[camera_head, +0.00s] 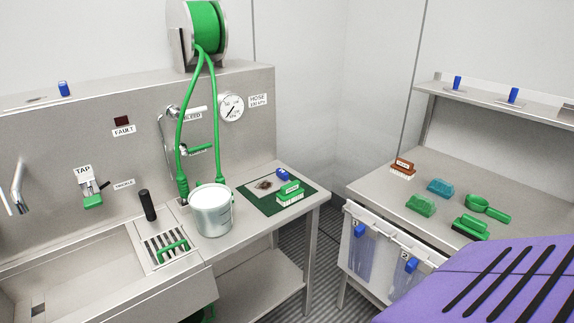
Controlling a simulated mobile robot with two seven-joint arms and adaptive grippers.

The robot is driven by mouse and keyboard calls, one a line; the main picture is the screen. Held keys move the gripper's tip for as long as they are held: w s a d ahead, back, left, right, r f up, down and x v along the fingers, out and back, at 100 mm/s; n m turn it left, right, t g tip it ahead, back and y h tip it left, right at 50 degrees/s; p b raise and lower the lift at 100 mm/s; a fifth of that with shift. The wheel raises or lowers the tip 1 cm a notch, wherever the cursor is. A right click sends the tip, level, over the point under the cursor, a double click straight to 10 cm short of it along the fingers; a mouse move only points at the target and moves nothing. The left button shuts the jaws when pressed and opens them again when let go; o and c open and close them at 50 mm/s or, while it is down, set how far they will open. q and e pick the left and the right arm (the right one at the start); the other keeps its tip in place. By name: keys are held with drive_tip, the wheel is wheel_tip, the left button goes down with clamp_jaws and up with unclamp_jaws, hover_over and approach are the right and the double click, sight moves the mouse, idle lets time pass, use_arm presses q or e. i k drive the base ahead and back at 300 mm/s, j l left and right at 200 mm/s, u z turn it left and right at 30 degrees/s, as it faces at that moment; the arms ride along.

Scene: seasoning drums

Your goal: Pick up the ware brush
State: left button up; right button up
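Several brushes are in view, and I cannot read a label that marks one as the ware brush. A green brush with pale bristles (290,193) lies on a dark green mat (252,204) at the right end of the sink counter. A red-brown brush with pale bristles (402,168) sits at the back left of the right table (500,190). A green brush with dark bristles (470,227) lies nearer the front of that table. Neither gripper shows in the head view.
A white-topped metal bucket (212,216) stands left of the mat, below green hoses (216,110). Green scoop (487,208), teal block (440,188) and green block (421,205) lie on the right table. A floor gap (326,250) separates counter and table. Clear bins (361,255) hang at the table's front.

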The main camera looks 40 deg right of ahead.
sight(292, 192)
drive_tip(key=i+l, duration=0.15)
drive_tip(key=l, duration=0.2)
drive_tip(key=i+l, duration=0.1)
drive_tip(key=l, duration=0.25)
drive_tip(key=i+l, duration=0.15)
drive_tip(key=l, duration=0.15)
drive_tip(key=i+l, duration=0.1)
drive_tip(key=l, duration=0.25)
drive_tip(key=i+l, duration=0.15)
drive_tip(key=l, duration=0.2)
